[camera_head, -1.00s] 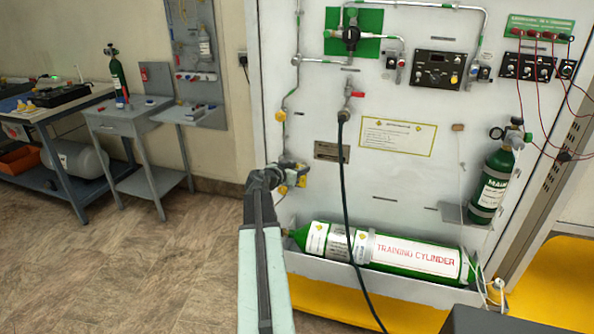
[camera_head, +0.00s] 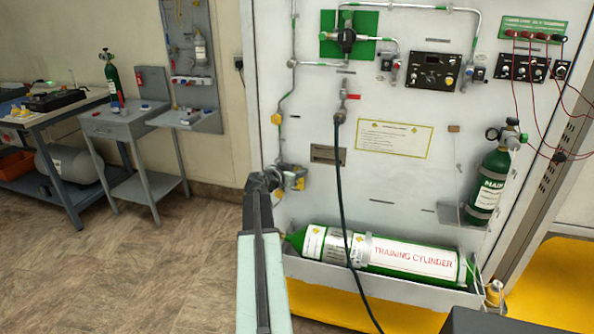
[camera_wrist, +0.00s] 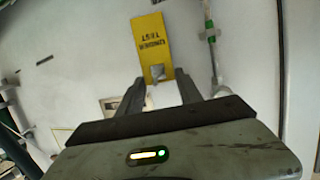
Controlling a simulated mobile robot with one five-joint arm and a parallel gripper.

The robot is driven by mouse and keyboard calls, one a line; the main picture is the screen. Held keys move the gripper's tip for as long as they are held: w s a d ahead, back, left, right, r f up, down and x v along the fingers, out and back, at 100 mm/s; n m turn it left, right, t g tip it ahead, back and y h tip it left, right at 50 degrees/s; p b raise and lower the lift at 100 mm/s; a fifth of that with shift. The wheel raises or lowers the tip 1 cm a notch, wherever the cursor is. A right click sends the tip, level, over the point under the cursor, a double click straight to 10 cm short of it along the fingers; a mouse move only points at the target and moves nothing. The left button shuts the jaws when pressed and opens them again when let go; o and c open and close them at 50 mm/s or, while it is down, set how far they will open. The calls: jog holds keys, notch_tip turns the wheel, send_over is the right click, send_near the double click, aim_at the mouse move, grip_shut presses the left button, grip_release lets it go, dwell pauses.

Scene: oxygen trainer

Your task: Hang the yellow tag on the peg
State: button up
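The yellow tag (camera_wrist: 151,42) with the words UNDER TEST shows upside down in the wrist view, in front of the pale panel. Its holed end lies between the tips of my gripper (camera_wrist: 160,77). The fingers appear shut on that end. In the head view the tag (camera_head: 299,184) is a small yellow patch by my gripper (camera_head: 290,174), near the panel's left edge. My gripper partly hides it. I cannot make out the peg clearly; a dark spot shows at the tag's holed end.
A green-banded pipe (camera_wrist: 209,35) runs close beside the tag. A dark hose (camera_head: 340,190) hangs down the panel to the right. A green training cylinder (camera_head: 400,257) lies in a trough below. A small table (camera_head: 125,122) and bench stand at the left, with open floor between.

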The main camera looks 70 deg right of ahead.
jog(key=o, duration=0.4)
jog(key=p+v, duration=0.2)
jog(key=v, duration=0.5)
jog(key=shift+a, duration=0.4)
